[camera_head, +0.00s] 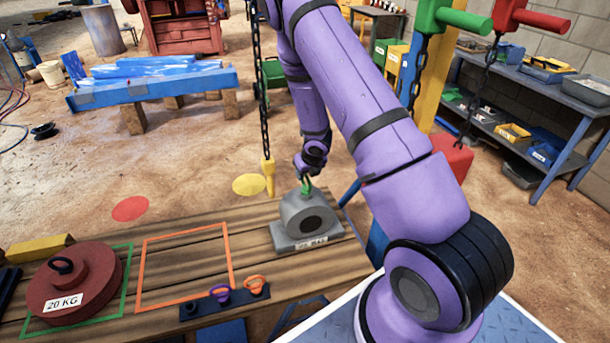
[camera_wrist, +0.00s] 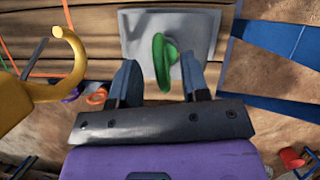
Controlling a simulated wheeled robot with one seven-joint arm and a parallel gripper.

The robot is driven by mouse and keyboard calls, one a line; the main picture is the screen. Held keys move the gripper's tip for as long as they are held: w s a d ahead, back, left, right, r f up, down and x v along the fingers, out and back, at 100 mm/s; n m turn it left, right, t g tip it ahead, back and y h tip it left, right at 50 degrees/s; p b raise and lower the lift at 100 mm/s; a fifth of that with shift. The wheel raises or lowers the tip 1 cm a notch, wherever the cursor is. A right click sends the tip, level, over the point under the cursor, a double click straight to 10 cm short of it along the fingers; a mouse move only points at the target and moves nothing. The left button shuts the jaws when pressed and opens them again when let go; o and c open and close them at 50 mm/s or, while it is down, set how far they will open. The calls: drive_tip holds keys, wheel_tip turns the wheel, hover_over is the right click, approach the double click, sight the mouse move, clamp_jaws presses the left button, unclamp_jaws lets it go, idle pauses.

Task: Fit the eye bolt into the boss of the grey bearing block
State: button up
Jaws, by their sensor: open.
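The grey bearing block (camera_head: 308,222) stands on the wooden bench. The green eye bolt (camera_head: 306,186) is upright at its top, and in the wrist view the green ring (camera_wrist: 160,62) shows over the grey block (camera_wrist: 200,25). How deep it sits in the boss is hidden. My gripper (camera_wrist: 160,78) is open, with one finger on each side of the green ring and a visible gap to it on the left; on the right the gap is small. In the head view my gripper (camera_head: 309,170) is just above the block.
A yellow hook (camera_head: 268,178) hangs on a chain left of the block, close to my gripper in the wrist view (camera_wrist: 60,75). A dark rack (camera_head: 205,306) holds a purple eye bolt (camera_head: 220,293) and an orange one (camera_head: 255,284). A red 20 KG weight (camera_head: 88,280) stands at left. The orange-outlined square (camera_head: 185,265) is empty.

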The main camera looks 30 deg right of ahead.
drive_tip(key=v, duration=0.8)
drive_tip(key=shift+r, duration=0.25)
drive_tip(key=shift+s, duration=0.15)
